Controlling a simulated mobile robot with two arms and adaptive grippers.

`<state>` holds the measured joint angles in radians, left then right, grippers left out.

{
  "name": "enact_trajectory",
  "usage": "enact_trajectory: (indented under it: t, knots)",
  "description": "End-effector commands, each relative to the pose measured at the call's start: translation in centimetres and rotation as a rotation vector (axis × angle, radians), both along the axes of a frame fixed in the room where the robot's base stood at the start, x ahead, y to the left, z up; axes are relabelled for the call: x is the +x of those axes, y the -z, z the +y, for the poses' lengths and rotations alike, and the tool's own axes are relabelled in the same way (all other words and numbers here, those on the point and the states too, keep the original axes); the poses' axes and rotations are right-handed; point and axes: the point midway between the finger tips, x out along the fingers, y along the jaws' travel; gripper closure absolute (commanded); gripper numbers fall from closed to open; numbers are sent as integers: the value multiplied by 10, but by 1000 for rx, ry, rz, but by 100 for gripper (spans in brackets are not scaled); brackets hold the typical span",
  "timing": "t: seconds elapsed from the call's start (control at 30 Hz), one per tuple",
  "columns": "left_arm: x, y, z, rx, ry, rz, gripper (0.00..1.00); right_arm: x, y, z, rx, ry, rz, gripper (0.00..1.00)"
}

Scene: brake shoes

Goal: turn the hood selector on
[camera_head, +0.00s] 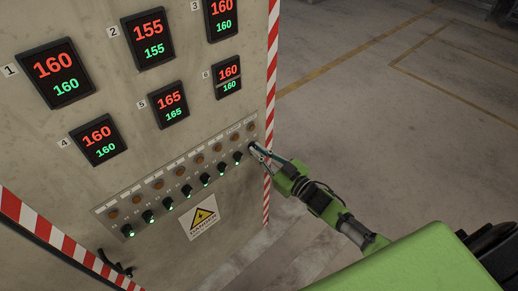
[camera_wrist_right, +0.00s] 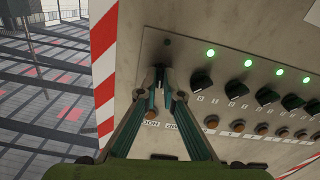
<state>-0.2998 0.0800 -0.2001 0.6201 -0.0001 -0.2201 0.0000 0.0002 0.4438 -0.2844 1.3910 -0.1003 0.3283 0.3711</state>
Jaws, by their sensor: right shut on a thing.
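The hood selector (camera_wrist_right: 160,67) is a small dark knob at the end of a row of knobs on the cabinet's control panel (camera_head: 105,207). My right gripper (camera_head: 256,149) reaches it from the right in the head view. In the right wrist view my right gripper (camera_wrist_right: 160,80) has its fingertips closed around the knob, hiding most of it. The small lamp (camera_wrist_right: 167,42) beside this knob looks dark, while lamps by the neighbouring knobs glow green. My left gripper is in neither view.
Neighbouring black selectors (camera_wrist_right: 202,81) sit close beside my gripper. A row of orange-brown buttons (camera_head: 113,213) runs along the panel. Red-and-white striped edges (camera_head: 271,50) border the cabinet. The floor (camera_head: 390,120) at right is open.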

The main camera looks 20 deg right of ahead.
Motion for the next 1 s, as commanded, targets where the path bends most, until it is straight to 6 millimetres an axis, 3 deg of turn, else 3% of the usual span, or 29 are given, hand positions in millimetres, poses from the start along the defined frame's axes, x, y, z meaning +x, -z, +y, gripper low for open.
enact_trajectory:
  t: [0.6, 1.0]
  knots:
    - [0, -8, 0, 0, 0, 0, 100, 0, 0, 0, 544, 0, 199, 100]
    - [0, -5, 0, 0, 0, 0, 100, 0, 1, 0, 801, 0, 292, 100]
